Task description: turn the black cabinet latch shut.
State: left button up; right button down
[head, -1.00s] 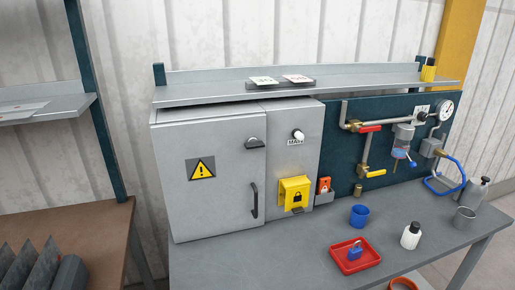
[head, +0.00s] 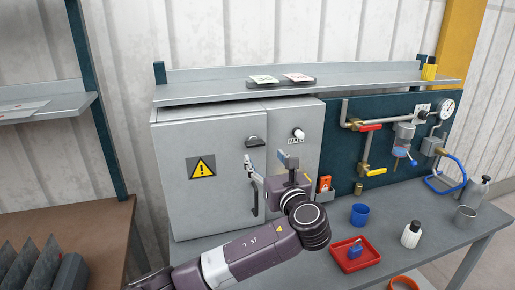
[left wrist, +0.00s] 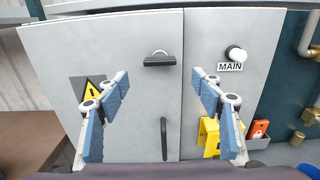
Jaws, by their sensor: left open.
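The black cabinet latch (head: 254,142) sits near the upper right edge of the grey cabinet door (head: 215,135). In the left wrist view the latch (left wrist: 160,61) shows as a horizontal black bar with a round silver part above it. My left gripper (head: 268,160) is open and empty, in front of the cabinet, below and slightly right of the latch in the head view. In the left wrist view the latch appears between and beyond the fingertips (left wrist: 160,78), with no contact visible. The black door handle (left wrist: 163,138) is below it. My right gripper is not in view.
The MAIN knob (head: 298,134) is on the panel right of the door. A shelf (head: 350,90) overhangs the cabinet top. My left arm hides most of the yellow lock box, which shows in the left wrist view (left wrist: 210,138).

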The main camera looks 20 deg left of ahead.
aim_at(256, 146)
pick_arm(q)
jog(key=p+x, duration=0.2)
jog(key=x, duration=0.5)
jog(key=shift+r+p, duration=0.15)
jog(key=shift+p, duration=0.15)
jog(key=shift+w+a, duration=0.2)
jog(key=shift+w, duration=0.1)
jog(key=c, duration=1.2)
jog(key=shift+o, duration=0.2)
